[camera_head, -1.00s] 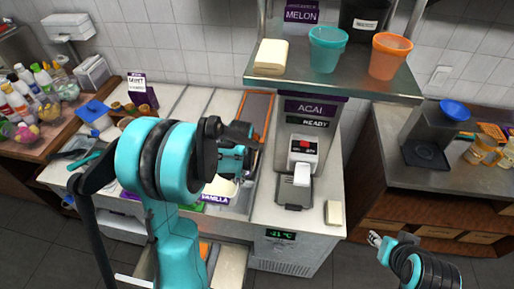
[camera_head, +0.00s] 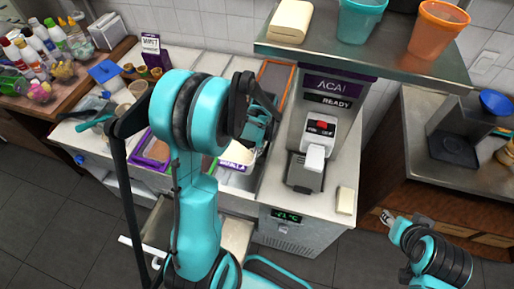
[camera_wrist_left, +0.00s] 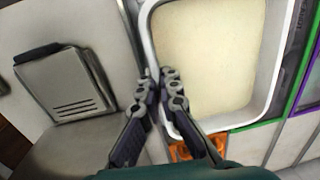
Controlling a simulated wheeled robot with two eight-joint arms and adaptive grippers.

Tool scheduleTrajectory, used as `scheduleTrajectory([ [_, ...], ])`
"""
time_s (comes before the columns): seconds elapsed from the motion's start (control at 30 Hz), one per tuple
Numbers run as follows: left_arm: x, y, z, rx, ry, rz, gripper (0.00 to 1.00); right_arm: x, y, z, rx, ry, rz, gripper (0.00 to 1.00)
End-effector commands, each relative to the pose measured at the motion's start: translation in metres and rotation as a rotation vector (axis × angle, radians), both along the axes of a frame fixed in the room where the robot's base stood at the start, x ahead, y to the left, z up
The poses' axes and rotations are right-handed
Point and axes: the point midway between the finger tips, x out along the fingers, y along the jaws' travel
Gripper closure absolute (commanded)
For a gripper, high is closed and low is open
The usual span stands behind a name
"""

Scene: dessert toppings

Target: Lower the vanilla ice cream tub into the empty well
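The vanilla ice cream tub (camera_head: 238,154) is white with cream-coloured ice cream inside, at the counter's front beside the ACAI machine. It fills the upper middle of the left wrist view (camera_wrist_left: 212,60). My left gripper (camera_head: 262,128) is at its right side in the head view. In the wrist view my left gripper (camera_wrist_left: 158,80) has its fingers close together with the tub's rim between them. My arm hides part of the tub and the well area, so I cannot tell whether the tub sits in the well. My right gripper (camera_head: 388,217) hangs away at the right; its fingertips are too small to judge.
The ACAI machine (camera_head: 318,140) stands right of the tub, under a steel shelf (camera_head: 380,58) with cups. An orange-edged well (camera_head: 276,76) is behind the tub. A purple-edged compartment (camera_head: 152,152) is to the left. The floor between the counters is clear.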

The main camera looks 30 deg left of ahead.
Motion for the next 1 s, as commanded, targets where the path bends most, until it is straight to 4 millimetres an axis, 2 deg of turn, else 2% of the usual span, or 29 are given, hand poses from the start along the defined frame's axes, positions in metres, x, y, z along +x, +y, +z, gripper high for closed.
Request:
scheduleTrajectory([
  [1.0, 0.0, 0.0, -0.081, 0.001, 0.0, 0.0, 1.0, 0.0, 0.0, -0.057, 0.0, 0.0, 0.0, 0.6],
])
